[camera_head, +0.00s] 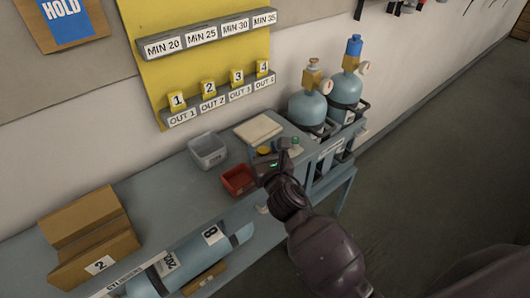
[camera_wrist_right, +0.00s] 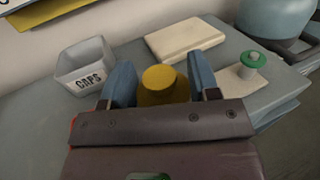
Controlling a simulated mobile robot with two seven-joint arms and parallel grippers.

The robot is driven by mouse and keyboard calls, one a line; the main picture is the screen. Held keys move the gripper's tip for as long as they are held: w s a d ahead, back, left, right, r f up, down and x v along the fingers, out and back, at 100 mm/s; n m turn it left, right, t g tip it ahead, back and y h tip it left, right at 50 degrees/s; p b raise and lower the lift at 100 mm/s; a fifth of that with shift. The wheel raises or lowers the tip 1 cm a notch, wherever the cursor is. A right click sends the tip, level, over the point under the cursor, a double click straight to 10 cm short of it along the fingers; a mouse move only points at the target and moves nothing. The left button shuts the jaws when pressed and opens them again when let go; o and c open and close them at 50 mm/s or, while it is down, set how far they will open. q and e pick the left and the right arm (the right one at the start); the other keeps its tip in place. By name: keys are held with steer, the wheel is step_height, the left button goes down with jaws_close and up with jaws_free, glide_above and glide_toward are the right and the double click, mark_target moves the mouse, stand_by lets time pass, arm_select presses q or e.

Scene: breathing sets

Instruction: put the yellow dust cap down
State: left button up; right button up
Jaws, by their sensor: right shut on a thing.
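The yellow dust cap (camera_head: 263,150) is at my right gripper (camera_head: 272,162), over the bench near the red tray. In the right wrist view the cap (camera_wrist_right: 161,84) sits between the two blue fingers of the right gripper (camera_wrist_right: 161,78), which is shut on it. I cannot tell whether the cap touches the bench. A grey open bin marked CAPS (camera_wrist_right: 84,70) stands to the left of the gripper; it also shows in the head view (camera_head: 208,151). No cap shows inside its visible part. My left gripper is not in view.
A cream pad (camera_head: 258,130) lies behind the gripper. A green-topped part (camera_wrist_right: 252,60) stands to the right. A red tray (camera_head: 238,180) is just left of the gripper. Blue cylinders (camera_head: 308,108) stand at the bench's right end. A cardboard box (camera_head: 95,240) sits at left.

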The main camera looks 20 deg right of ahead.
steer(key=shift+f, duration=0.5)
steer(key=shift+s+f, duration=0.1)
steer(key=shift+f, duration=0.05)
steer(key=o, duration=0.9)
